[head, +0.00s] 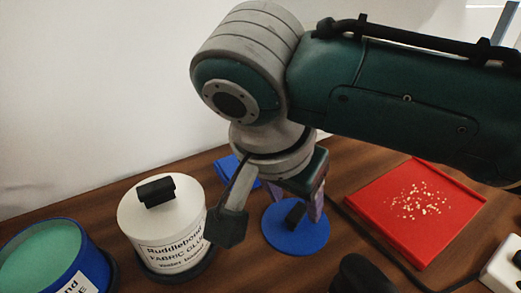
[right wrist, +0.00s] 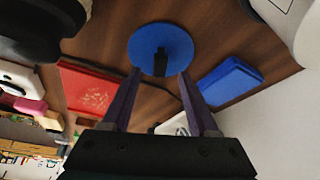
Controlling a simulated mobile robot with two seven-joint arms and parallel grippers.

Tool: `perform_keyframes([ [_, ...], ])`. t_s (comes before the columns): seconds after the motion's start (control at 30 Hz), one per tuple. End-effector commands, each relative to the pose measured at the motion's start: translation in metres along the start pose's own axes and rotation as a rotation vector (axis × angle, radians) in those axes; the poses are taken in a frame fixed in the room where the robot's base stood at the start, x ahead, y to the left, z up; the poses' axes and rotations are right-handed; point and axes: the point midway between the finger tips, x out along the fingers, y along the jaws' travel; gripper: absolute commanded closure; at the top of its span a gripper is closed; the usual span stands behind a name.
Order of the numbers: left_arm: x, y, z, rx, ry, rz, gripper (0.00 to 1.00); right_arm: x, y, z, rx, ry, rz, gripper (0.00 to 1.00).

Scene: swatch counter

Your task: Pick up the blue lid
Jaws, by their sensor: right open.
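The blue lid (head: 283,241) is a flat round disc with a black knob (head: 296,214) in its middle, lying on the wooden counter. It also shows in the right wrist view (right wrist: 150,36), straight beyond the fingertips. My right gripper (head: 309,212) points down over the lid, and its hand hides part of the view. In the right wrist view my right gripper (right wrist: 159,74) is open, its two purple fingers apart, with the knob (right wrist: 160,62) showing between their tips. Whether the fingers touch the knob I cannot tell. My left gripper is not in view.
A white glue tub (head: 165,235) with a black-knobbed lid stands left of the gripper. An open blue tub (head: 88,267) holds green stuff at the far left. A red tray (head: 365,206) with pale specks lies right. A blue box (head: 229,165) sits behind.

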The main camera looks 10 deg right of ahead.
Motion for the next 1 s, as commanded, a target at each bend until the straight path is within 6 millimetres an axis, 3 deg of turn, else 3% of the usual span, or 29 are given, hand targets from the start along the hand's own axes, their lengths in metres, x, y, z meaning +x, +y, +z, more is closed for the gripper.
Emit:
perform_keyframes([
  [0.1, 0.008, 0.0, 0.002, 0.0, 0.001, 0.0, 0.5, 0.022, 0.001, 0.0, 0.0, 0.002, 0.004, 0.4],
  [0.2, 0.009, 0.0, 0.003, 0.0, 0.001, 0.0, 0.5, 0.03, 0.001, -0.001, 0.0, 0.001, 0.002, 0.4],
  [0.47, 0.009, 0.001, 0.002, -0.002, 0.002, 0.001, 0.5, 0.032, 0.001, -0.001, -0.001, 0.0, 0.0, 0.41],
  [1.0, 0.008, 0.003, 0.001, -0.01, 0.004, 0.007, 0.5, 0.031, 0.0, -0.001, -0.001, 0.0, 0.0, 1.0],
])
